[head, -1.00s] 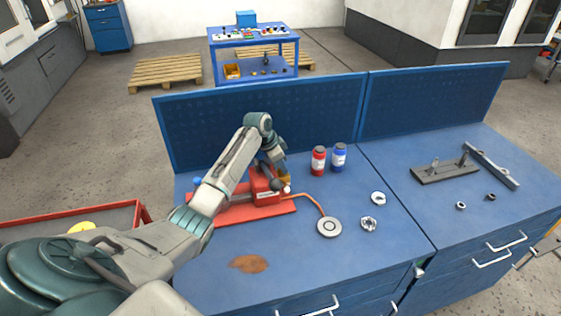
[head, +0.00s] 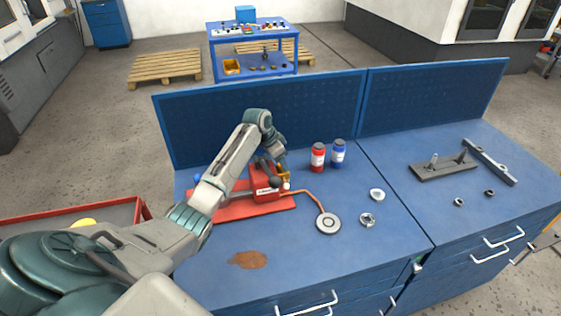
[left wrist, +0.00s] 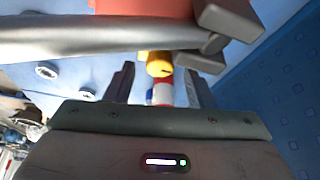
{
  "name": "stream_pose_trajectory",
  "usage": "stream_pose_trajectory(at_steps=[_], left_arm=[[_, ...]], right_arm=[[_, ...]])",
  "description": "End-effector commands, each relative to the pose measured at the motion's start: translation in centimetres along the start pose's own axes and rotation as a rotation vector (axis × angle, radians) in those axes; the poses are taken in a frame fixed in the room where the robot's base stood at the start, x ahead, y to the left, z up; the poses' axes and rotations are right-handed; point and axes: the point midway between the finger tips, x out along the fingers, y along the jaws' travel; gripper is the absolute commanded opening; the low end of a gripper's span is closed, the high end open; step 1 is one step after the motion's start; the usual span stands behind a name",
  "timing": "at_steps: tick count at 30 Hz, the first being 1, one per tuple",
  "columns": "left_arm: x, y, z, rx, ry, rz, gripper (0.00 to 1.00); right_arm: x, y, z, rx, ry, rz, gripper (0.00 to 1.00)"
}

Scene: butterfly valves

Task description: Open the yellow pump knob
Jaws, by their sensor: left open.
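The yellow knob (head: 285,176) is on the right end of the red pump (head: 264,190), partly hidden by my left gripper. The pump sits on a red base plate (head: 235,208) on the blue workbench. My left gripper (head: 283,167) is right at the knob, coming from above and behind. In the left wrist view the yellow knob (left wrist: 158,64) shows beyond the open fingers (left wrist: 160,88), roughly in line with the gap between them. Contact cannot be told. The red pump body (left wrist: 145,8) is at the top of that view. My right gripper is not in view.
In the left wrist view a grey bar (left wrist: 110,38) crosses just beyond the fingers. A red bottle (head: 318,158) and a blue bottle (head: 338,155) stand right of the pump. An orange hose leads to a grey disc (head: 328,223). The bench front is mostly clear.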

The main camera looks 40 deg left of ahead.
Motion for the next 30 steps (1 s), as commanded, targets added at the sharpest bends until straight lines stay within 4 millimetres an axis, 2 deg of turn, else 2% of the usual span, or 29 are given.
stream_pose_trajectory(at_steps=[9, 15, 21, 30], left_arm=[[-5.8, -0.1, 0.1, 0.003, 0.003, -0.007, 0.49], [-8.9, 0.0, 0.0, 0.002, 0.004, -0.004, 0.49], [-10.0, 0.0, 0.0, 0.000, 0.001, -0.003, 0.49], [-10.1, 0.0, -0.1, 0.001, 0.001, -0.002, 0.49]], right_arm=[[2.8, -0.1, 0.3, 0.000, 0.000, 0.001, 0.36], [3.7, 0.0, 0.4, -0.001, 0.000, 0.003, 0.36], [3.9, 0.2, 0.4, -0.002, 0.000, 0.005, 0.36], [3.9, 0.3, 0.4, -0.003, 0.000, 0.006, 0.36]])
